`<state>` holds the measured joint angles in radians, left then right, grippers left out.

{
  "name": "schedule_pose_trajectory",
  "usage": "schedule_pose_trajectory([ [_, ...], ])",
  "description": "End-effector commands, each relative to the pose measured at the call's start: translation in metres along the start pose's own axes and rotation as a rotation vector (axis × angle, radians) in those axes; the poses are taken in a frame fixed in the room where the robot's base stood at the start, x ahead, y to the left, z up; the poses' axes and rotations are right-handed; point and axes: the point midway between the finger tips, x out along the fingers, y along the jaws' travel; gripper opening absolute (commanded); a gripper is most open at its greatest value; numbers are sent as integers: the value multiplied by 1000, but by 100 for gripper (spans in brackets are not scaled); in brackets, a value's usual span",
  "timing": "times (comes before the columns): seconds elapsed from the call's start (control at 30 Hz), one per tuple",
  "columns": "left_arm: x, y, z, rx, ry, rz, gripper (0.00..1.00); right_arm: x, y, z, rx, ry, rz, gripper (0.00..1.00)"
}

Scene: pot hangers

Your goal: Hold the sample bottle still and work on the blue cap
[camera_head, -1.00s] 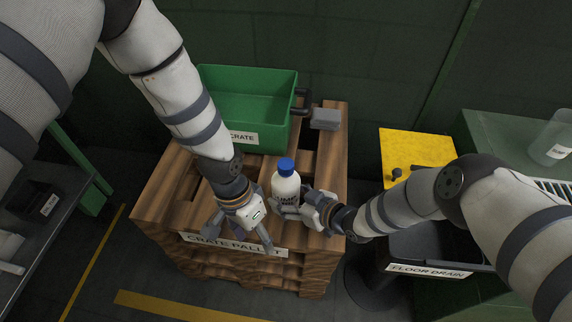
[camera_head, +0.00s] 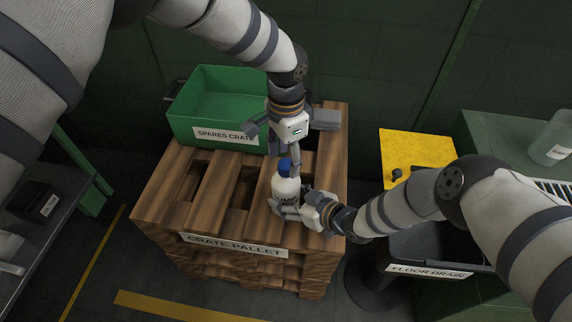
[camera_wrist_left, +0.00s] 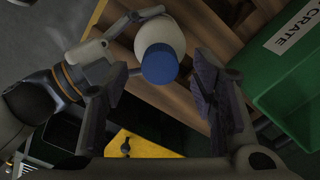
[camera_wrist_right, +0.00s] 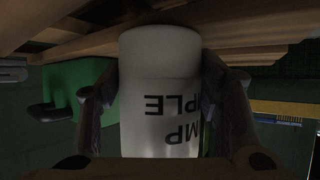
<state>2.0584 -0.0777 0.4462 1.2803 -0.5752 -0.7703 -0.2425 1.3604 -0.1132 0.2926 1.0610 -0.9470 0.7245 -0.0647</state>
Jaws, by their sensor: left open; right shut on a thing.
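The white sample bottle (camera_head: 286,192) stands upright at the right part of the crate pallet, with its blue cap (camera_head: 285,167) on top. My right gripper (camera_head: 290,209) is shut on the bottle's body from the right. In the right wrist view the bottle (camera_wrist_right: 160,90) fills the space between the fingers, its lettering upside down; the cap is out of sight there. My left gripper (camera_head: 272,150) is open above and behind the bottle. In the left wrist view the cap (camera_wrist_left: 159,64) lies between its two spread fingers, nearer the left one; I cannot tell whether that finger touches it.
The green spares crate (camera_head: 190,127) sits at the back of the wooden crate pallet (camera_head: 165,205), with a grey block (camera_head: 326,119) to its right. The pallet's front left is clear. A yellow panel (camera_head: 415,150) and the floor drain bin (camera_head: 430,270) are to the right.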

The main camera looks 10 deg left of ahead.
Motion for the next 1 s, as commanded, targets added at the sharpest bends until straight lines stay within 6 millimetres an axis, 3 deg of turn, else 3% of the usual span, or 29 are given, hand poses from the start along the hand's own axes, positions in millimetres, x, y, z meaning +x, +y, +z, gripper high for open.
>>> schedule_pose_trajectory([
  [0.2, 18, 0, 0, 0, 0, 0, 52, 0, 0, 0, 0, -1, -1, 9],
  [0.57, 20, 0, 0, 48, 1, 1, 52, 0, 0, 0, 0, -1, -1, 9],
  [0.9, 20, 0, 0, 921, 2, 1, 52, 0, 0, 0, 0, -1, -1, 9],
  [1.0, 20, 0, 0, 1035, 1, 1, 52, 0, 0, 0, 0, -1, -1, 9],
])
